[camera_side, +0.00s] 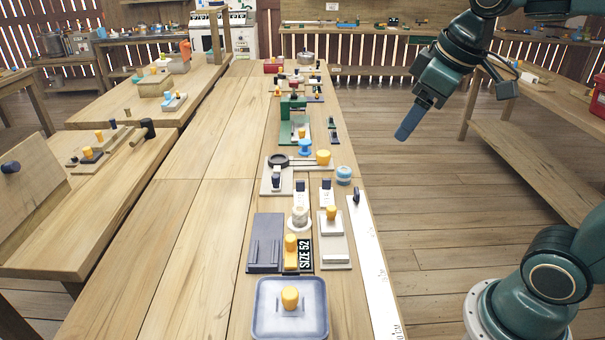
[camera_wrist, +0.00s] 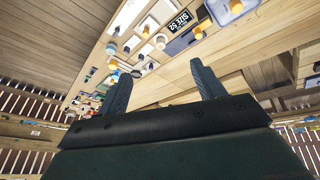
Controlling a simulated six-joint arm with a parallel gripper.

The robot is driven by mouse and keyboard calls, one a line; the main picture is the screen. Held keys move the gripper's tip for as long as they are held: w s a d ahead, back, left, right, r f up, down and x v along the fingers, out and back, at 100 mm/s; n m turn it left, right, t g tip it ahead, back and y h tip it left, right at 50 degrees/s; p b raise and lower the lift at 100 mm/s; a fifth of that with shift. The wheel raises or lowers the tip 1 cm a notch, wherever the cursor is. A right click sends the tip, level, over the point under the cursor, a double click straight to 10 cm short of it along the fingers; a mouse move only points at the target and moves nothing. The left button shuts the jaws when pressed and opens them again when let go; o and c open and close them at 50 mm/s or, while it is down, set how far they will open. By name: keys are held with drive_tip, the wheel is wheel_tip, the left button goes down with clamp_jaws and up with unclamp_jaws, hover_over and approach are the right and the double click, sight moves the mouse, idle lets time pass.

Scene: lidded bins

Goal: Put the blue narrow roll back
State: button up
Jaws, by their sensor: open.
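A light-blue and white roll (camera_side: 344,175) lies near the right edge of the long bench in the side view. A bright blue spool-shaped piece (camera_side: 305,147) stands a little behind it. I cannot tell for sure which of them is the blue narrow roll. A blue-grey lidded bin (camera_side: 262,318) with a yellow knob (camera_side: 290,297) stands at the front of the bench. My gripper (camera_side: 405,132) hangs in the air to the right of the bench, apart from everything. In the wrist view its two fingers (camera_wrist: 163,88) are spread with nothing between them.
A dark grey slotted block (camera_side: 263,245), a black "SIZE 52" sign (camera_side: 305,254) and a pale block with a yellow knob (camera_side: 335,245) stand behind the bin. A white ruler strip (camera_side: 372,260) runs along the right edge. The bench's left half (camera_side: 190,220) is clear.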

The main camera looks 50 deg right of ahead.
drive_tip(key=s+a+f+m+t, duration=0.1)
drive_tip(key=s+a+f+m, duration=0.1)
drive_tip(key=s+f, duration=0.3)
drive_tip(key=s, duration=0.4)
drive_tip(key=shift+s+m, duration=0.15)
drive_tip(key=shift+m, duration=0.15)
